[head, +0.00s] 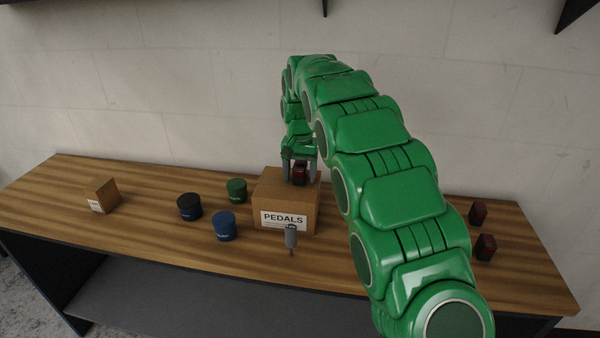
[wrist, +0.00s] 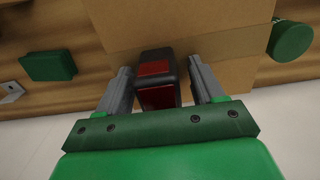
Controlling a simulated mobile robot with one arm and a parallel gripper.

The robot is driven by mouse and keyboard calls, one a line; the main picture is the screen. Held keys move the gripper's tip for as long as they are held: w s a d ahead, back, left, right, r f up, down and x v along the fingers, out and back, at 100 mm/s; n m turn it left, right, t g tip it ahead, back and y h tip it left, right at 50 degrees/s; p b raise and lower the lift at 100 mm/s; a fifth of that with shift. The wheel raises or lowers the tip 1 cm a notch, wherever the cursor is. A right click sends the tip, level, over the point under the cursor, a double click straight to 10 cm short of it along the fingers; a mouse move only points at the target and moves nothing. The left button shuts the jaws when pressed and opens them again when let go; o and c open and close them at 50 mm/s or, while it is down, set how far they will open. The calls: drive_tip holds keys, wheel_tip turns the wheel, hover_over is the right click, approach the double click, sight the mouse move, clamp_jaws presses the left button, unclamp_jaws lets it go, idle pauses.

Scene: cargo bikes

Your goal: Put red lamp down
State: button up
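The red lamp (head: 299,173), a small dark block with red faces, is on top of the cardboard box labelled PEDALS (head: 270,192), near its back. My gripper (head: 300,170) reaches down over the box with one finger on each side of the lamp. In the wrist view, the lamp (wrist: 157,80) sits between the two grey fingers (wrist: 160,85), with a visible gap on the right and a narrower one on the left. The fingers are open around it. The lamp appears upright on the box; its underside is hidden.
Black (head: 189,207), blue (head: 222,226) and green (head: 236,190) tins stand left of the box. A smaller carton (head: 102,196) is farther left. A grey tool-like object (head: 291,238) is at the box's front. Two dark red lamps (head: 478,213) (head: 485,247) stand right. A green block (wrist: 48,66) shows in the wrist view.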

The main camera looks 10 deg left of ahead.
sight(300, 163)
wheel_tip(300, 163, up, 12)
drive_tip(key=shift+r, duration=0.15)
idle(0.9)
